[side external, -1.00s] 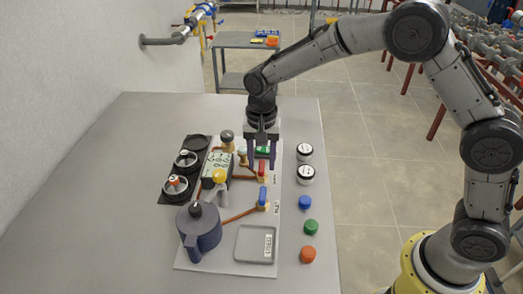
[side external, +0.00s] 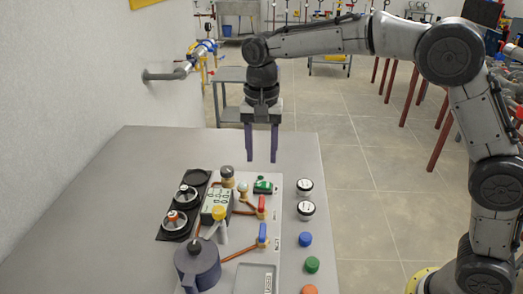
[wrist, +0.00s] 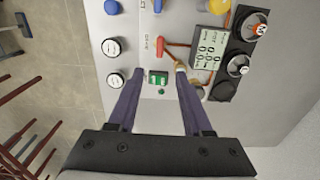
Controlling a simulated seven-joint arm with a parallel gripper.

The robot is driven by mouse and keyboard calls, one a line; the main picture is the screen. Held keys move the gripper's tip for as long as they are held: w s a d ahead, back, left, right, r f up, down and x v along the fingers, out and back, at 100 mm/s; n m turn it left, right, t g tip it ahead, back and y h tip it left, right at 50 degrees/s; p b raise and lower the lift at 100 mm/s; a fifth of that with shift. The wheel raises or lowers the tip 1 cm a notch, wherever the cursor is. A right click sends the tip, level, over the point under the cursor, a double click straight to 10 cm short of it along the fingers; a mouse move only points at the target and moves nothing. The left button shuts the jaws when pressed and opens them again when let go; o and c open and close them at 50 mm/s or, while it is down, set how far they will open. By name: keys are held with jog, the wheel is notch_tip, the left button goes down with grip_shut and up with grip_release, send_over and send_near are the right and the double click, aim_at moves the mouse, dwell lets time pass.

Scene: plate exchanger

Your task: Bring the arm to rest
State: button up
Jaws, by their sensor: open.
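My gripper (side external: 262,158) is open and empty, pointing down above the far end of the plate exchanger panel (side external: 278,205). It is clear of everything in the side view. In the wrist view its two purple fingers (wrist: 155,84) are spread apart, and a small green block (wrist: 158,77) shows between them, farther below. In the side view the green block (side external: 263,186) sits at the panel's far end, lower than the fingertips and a little in front of them.
On the panel are a display box (side external: 215,205), a red-handled valve (side external: 262,204), a blue-handled valve (side external: 262,233) and a dark pot (side external: 197,262). White-topped and coloured caps line the right. The table's left side (side external: 110,220) is bare.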

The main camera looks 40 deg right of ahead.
jog(key=shift+d, duration=0.15)
jog(key=s+d+r+t, duration=0.4)
jog(key=s+d+r, duration=0.5)
jog(key=s+r, duration=0.45)
jog(key=s+d+f+n+t, duration=0.1)
jog(key=s+d+f+n, duration=0.2)
jog(key=s+f+n, duration=0.6)
jog(key=s+f, duration=0.2)
jog(key=s, duration=0.3)
jog(key=shift+s+f+t, duration=0.3)
jog(key=shift+s+f, duration=0.05)
jog(key=shift+s, duration=0.05)
